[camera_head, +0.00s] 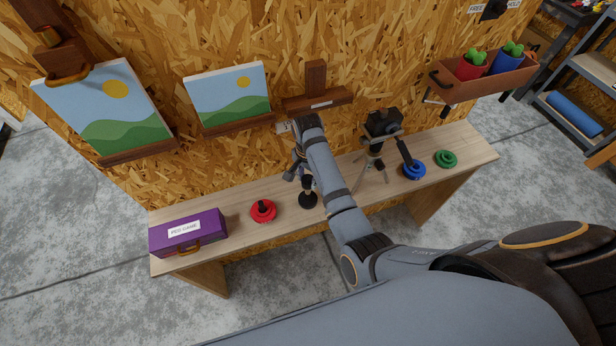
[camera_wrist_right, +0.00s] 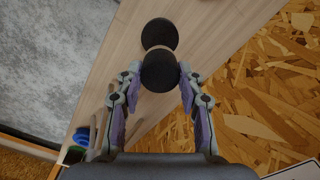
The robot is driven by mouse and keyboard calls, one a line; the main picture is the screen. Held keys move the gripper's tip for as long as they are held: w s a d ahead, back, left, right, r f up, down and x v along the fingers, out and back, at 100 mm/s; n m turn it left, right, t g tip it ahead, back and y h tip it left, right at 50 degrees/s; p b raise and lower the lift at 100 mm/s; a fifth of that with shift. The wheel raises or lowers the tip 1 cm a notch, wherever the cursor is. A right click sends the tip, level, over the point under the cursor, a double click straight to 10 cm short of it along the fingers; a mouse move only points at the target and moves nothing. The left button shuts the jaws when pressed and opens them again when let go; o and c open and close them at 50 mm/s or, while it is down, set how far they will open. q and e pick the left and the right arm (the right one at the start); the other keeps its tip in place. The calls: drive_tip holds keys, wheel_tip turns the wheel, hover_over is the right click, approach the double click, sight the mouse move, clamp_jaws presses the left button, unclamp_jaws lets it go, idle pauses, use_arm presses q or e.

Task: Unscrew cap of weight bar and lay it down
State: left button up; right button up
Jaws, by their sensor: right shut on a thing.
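The weight bar (camera_head: 308,199) stands upright on the bench as a short black post on a round black base. Its base also shows in the right wrist view (camera_wrist_right: 160,32). The black round cap (camera_wrist_right: 160,73) is nearer the wrist camera and hides most of the bar behind it. My right gripper (camera_wrist_right: 160,70) is shut on the cap, one finger on each side. In the head view my right gripper (camera_head: 298,172) is at the bar's top, partly hidden by my arm. I cannot tell whether the cap is still joined to the bar. My left gripper is not in view.
On the plank bench (camera_head: 236,227) a purple case (camera_head: 200,226) and a red disc (camera_head: 270,215) with a black knob are left. A tripod camera (camera_head: 383,122), a blue disc (camera_head: 414,173) and a green disc (camera_head: 446,159) are right. Bare wood lies beside the red disc.

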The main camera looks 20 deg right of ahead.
sight(308, 179)
drive_tip(key=shift+r, duration=2.5)
